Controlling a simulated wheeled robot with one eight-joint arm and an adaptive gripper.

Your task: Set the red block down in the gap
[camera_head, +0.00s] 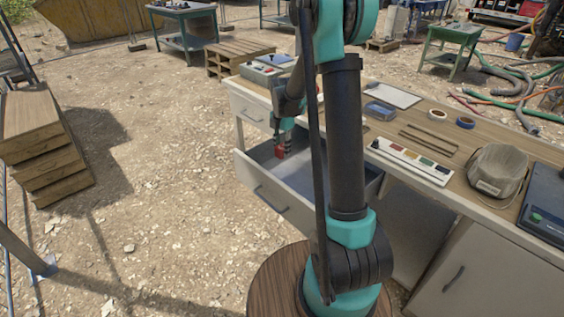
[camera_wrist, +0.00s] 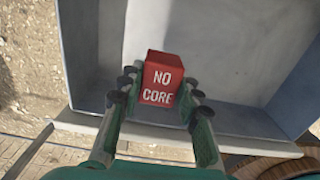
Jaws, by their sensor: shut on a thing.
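The red block (camera_wrist: 162,80) has white "NO CORE" lettering facing the wrist camera. My gripper (camera_wrist: 162,96) is shut on it, with fingers on its left and right sides. In the head view, the red block (camera_head: 280,153) shows small at my gripper (camera_head: 284,146), over the open grey drawer (camera_head: 268,197) of the bench. The wrist view shows the drawer floor and walls (camera_wrist: 225,45) around and beyond the block. On the bench top, a long white holder (camera_head: 413,162) carries a row of small coloured pieces. I cannot tell at this size where a gap in that row lies.
The wooden bench top (camera_head: 470,135) also holds a clipboard (camera_head: 392,95), dark rods (camera_head: 428,140), tape rolls (camera_head: 436,115), a beige bag (camera_head: 497,170) and a dark blue device (camera_head: 545,205). A grey box (camera_head: 268,72) stands at its far end. Wooden steps (camera_head: 45,145) stand left on open gravel.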

